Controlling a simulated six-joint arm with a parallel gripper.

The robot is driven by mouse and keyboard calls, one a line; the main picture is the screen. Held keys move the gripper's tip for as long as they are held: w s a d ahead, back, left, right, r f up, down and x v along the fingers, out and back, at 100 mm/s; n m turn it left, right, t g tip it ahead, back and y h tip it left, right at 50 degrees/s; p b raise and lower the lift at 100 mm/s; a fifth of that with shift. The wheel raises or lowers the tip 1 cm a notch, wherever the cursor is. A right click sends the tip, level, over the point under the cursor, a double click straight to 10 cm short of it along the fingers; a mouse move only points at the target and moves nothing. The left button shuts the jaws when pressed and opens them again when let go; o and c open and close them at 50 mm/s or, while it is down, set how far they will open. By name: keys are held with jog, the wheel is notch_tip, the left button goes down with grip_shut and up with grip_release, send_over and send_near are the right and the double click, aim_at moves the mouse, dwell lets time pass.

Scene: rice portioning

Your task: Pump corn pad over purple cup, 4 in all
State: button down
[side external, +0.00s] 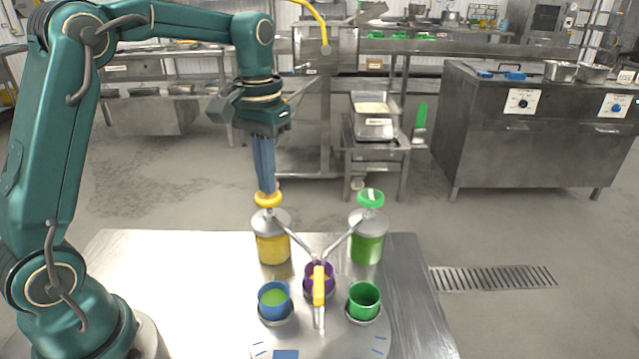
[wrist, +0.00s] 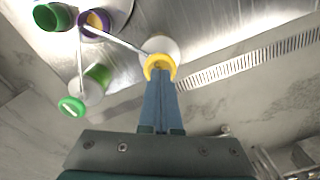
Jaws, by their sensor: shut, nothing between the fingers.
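The yellow corn pad (side external: 268,199) tops a dispenser jar (side external: 273,248) of yellow contents; it also shows in the wrist view (wrist: 159,62). My gripper (side external: 267,189) is shut and empty, pointing down with its fingertips at the yellow pad; whether they press on it I cannot tell. In the wrist view the blue fingers (wrist: 161,78) end at the pad's edge. The purple cup (side external: 308,280) stands on the round plate, below the dispenser spouts. A yellow-handled piece (side external: 319,285) hides part of it. Some yellow-orange shows inside the purple cup in the wrist view (wrist: 95,22).
A green pad (side external: 370,198) tops a second jar (side external: 367,246) to the right. A blue cup (side external: 273,302) with green contents and a green cup (side external: 363,300) flank the purple cup on the round plate (side external: 345,343). The metal table (side external: 415,300) is clear at right.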

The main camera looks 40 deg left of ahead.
jog(key=shift+f, duration=1)
jog(key=shift+r, duration=1.55)
jog(key=shift+f, duration=0.15)
jog(key=shift+f, duration=1.4)
jog(key=shift+r, duration=1.55)
